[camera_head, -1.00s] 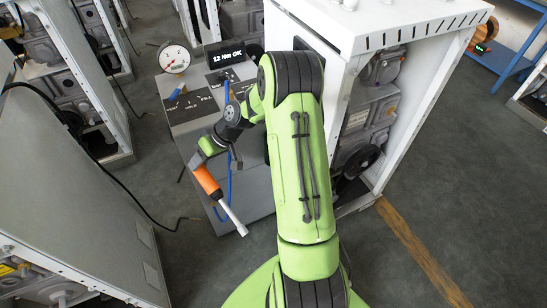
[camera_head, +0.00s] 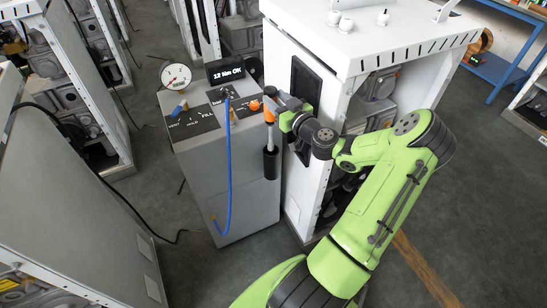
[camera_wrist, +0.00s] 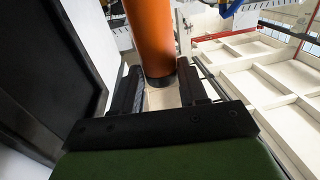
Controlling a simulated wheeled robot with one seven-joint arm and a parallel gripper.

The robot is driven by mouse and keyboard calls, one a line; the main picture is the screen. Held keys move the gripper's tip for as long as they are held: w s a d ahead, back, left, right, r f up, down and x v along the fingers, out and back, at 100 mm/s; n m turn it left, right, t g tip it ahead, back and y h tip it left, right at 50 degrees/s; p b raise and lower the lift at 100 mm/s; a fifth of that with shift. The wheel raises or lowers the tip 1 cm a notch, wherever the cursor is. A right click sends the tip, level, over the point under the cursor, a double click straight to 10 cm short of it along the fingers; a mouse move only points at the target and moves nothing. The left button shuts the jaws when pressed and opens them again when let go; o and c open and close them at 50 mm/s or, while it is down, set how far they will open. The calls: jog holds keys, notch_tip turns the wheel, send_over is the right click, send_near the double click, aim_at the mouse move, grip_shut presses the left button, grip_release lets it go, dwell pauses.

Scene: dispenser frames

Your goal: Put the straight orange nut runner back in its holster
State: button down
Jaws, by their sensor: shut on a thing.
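The straight orange nut runner (camera_head: 269,108) is in my gripper (camera_head: 276,109), beside the grey cabinet's right side. It hangs upright, its pale shaft pointing down. The shaft's lower end meets the top of a black tube-shaped holster (camera_head: 270,163) on the cabinet's side; I cannot tell how deep it sits. In the wrist view the orange body (camera_wrist: 151,35) stands between the two dark fingers of my gripper (camera_wrist: 160,90), which are shut on it. Its lower end is hidden there.
The grey cabinet (camera_head: 245,195) carries a round gauge (camera_head: 176,77), a display reading "12 Nm OK" (camera_head: 226,70) and a hanging blue cable (camera_head: 229,165). A white machine housing (camera_head: 305,180) stands close on the right, leaving a narrow gap. Grey floor is open in front.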

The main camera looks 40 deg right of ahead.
aim_at(271, 121)
notch_tip(271, 121, down, 15)
jog(key=b, duration=0.3)
jog(key=shift+f, duration=0.15)
jog(key=c, duration=0.6)
grip_release()
